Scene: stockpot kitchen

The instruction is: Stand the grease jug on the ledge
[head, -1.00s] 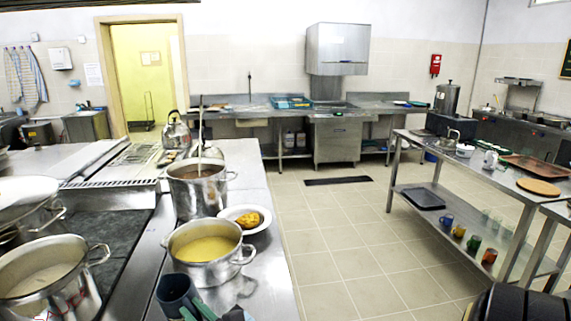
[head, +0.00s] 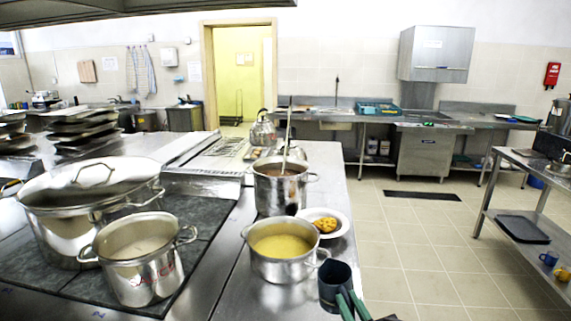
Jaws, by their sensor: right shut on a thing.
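The grease jug (head: 334,284) is a dark blue-grey open-topped vessel at the bottom middle of the head view. My right gripper (head: 348,302), with green fingers, is shut on it at its lower right side. The jug is upright or nearly so. It appears in front of the steel counter's (head: 335,190) right edge, just right of the pot of yellow soup; its base is partly hidden by the fingers. I cannot tell whether it touches the counter or which surface is the ledge. My left gripper is not in view.
The soup pot (head: 283,270), a plate of food (head: 336,216) and a tall pot with a ladle (head: 270,195) crowd the counter. Big pots (head: 145,280) stand on the dark stove at left. The tiled floor (head: 420,250) at right is clear up to a steel table (head: 550,180).

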